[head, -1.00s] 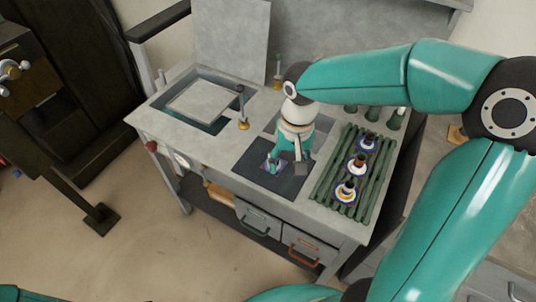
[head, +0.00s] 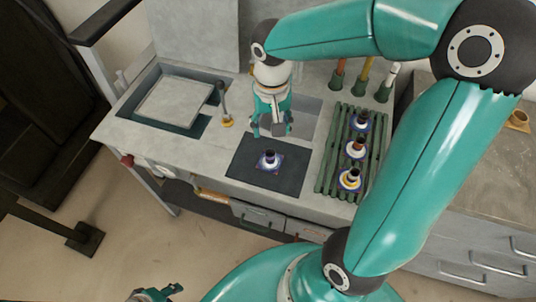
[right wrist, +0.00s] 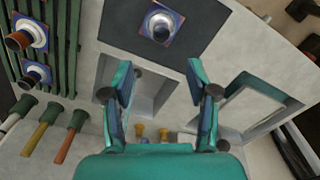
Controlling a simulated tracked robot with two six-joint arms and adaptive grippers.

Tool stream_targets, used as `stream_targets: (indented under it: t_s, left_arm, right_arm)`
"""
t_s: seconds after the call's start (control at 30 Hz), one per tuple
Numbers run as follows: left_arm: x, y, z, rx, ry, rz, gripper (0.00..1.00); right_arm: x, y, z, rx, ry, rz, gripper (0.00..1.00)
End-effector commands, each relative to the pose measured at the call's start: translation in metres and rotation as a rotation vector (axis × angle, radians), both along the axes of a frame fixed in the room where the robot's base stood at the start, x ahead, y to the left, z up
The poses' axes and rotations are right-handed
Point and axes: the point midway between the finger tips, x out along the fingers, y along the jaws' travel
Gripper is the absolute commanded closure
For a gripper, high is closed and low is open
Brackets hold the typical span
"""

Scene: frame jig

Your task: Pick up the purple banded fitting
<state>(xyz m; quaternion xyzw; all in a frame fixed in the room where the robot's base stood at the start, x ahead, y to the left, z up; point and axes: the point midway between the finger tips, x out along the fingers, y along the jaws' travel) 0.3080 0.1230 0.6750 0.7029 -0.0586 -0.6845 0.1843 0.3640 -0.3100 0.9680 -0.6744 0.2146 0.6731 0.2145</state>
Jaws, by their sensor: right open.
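A fitting with a dark, purplish top on a blue-and-white square base (head: 269,160) stands upright on the dark mat (head: 250,178). It also shows at the top of the right wrist view (right wrist: 161,24); its band colour is hard to tell. My right gripper (head: 271,130) is open and empty, behind the fitting and apart from it. Its two fingers (right wrist: 160,80) frame bare table and a recess in the right wrist view. My left gripper (head: 156,294) is only partly in view at the bottom edge, far from the table.
A green slatted rack (head: 328,160) right of the mat holds three similar fittings: blue-topped (head: 361,122), brown-banded (head: 355,148) and yellow-banded (head: 349,178). Several green-based posts (head: 338,78) stand behind it. A framed tray (head: 175,102) and an upright peg (head: 226,115) are left.

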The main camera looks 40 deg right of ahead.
Motion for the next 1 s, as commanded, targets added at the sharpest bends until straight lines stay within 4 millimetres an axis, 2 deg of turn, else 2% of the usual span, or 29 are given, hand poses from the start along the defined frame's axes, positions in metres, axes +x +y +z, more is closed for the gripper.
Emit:
stream_targets:
  t_s: [0.03,0.1,0.3,0.57,0.83,1.0]
  left_arm:
    - [0.0,0.0,-0.001,0.0,0.0,0.0,0.6]
    - [0.0,0.0,-0.001,0.0,-0.001,0.001,0.6]
    - [0.0,0.0,-0.003,0.0,-0.001,0.0,0.6]
    - [0.0,0.0,-0.002,0.0,-0.001,0.0,0.6]
    - [0.0,0.0,0.001,0.0,-0.001,0.0,0.6]
    - [0.0,0.0,0.001,0.0,-0.001,0.0,0.6]
  right_arm:
    - [0.0,0.002,-0.014,0.002,0.007,0.005,0.41]
    - [0.001,0.003,-0.029,0.001,0.008,0.008,0.41]
    - [0.003,0.004,-0.064,0.001,0.005,0.012,0.41]
    - [0.003,0.005,-0.08,0.002,0.002,0.015,0.41]
    - [-0.001,0.005,-0.117,0.002,0.005,0.015,0.41]
    - [0.0,0.006,-0.128,0.003,0.002,0.015,0.41]
